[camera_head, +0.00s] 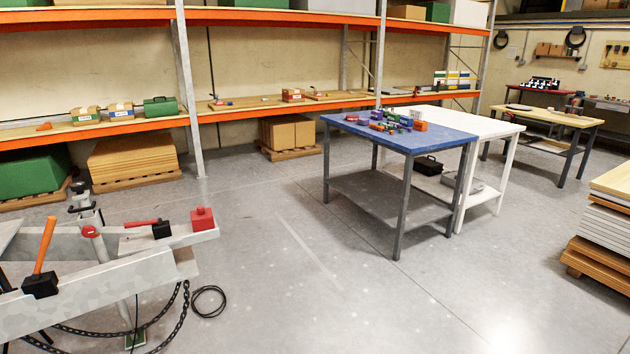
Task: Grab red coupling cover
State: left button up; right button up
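The red coupling cover (203,220) is a small red block with a knob on top. It sits upright at the right end of the grey metal chassis drawbar (130,275), in the lower left of the head view. No gripper is touching it. Neither of my grippers shows in this view.
A blue table (340,130) stands beyond open floor.

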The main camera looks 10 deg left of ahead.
aim_at(202, 219)
jog(key=i, duration=4.3)
jog(key=u, duration=1.7)
